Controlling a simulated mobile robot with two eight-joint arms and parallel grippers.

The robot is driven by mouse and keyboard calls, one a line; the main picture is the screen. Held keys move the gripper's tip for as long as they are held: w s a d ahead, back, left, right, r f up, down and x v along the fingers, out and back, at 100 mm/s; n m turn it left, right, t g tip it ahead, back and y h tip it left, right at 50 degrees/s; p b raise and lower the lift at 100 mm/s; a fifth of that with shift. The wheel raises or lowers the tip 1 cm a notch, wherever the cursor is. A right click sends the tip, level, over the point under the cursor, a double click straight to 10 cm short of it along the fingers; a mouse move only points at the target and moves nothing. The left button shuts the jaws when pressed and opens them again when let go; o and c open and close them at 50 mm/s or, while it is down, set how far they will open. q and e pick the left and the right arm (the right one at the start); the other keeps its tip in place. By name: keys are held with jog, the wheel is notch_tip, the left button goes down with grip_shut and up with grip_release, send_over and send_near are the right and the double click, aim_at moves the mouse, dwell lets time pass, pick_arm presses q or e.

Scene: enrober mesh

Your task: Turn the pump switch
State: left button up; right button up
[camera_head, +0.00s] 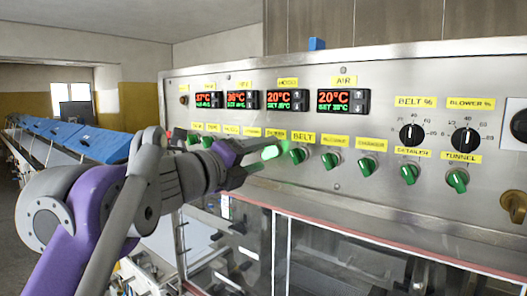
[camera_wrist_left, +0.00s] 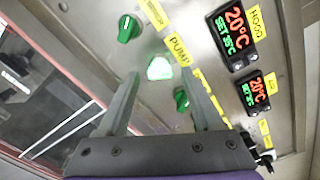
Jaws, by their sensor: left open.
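The pump switch (camera_wrist_left: 160,68) is a green knob, brightly lit, next to a yellow label reading PUMP (camera_wrist_left: 179,49) in the left wrist view. In the head view the lit pump switch (camera_head: 271,152) is on the steel panel at the tip of my left gripper (camera_head: 258,157). My left gripper (camera_wrist_left: 160,76) is open, with one finger to each side of the pump switch in the left wrist view. I cannot tell whether the fingers touch it. My right gripper is in neither view.
Other green switches sit close by, including the belt switch (camera_head: 297,156) to the right. Temperature displays (camera_head: 285,100) are above, and black dials (camera_head: 412,135) are at the right. A clear-windowed enclosure (camera_head: 330,255) lies below the panel.

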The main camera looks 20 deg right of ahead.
pick_arm(q)
jog(key=shift+w+d, duration=0.4)
jog(key=shift+d, duration=0.1)
grip_shut()
